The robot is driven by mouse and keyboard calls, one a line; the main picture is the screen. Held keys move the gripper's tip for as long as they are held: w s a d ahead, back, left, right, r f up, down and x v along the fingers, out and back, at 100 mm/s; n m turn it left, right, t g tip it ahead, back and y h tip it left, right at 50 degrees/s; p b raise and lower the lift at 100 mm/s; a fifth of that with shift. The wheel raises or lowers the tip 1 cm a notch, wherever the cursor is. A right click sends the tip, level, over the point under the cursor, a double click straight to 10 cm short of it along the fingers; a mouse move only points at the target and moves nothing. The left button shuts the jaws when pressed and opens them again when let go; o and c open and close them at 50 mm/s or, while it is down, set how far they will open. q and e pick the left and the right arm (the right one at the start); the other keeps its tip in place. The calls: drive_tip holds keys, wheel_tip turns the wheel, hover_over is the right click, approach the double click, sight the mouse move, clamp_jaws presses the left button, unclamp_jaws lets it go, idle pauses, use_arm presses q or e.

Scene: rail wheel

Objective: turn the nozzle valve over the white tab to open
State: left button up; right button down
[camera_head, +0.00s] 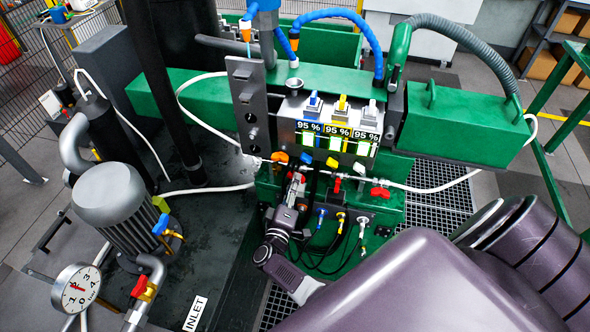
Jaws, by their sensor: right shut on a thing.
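My right gripper (297,188) reaches up to the front of the green machine and is shut on a red valve handle (297,177) at the left of the lower pipe row. The jaws partly hide this handle. Two more red handles stand to its right, a middle one (337,185) and a right one (380,192). Above them is a row of small coloured handles, with an orange one (280,157) at the left and a white one (358,167) at the right. Which part is the white tab is unclear. My left gripper is out of view.
Blue, yellow and white fittings (340,216) with dark hoses sit just right of my right gripper. A grey pump (112,195) and a gauge (76,288) stand at the left. A white hose (430,188) runs right. My own purple arm covers the lower right.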

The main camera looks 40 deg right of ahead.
drive_tip(key=n+p, duration=0.1)
drive_tip(key=n, duration=0.3)
drive_tip(key=shift+f, duration=0.1)
drive_tip(key=c, duration=1.9)
unclamp_jaws()
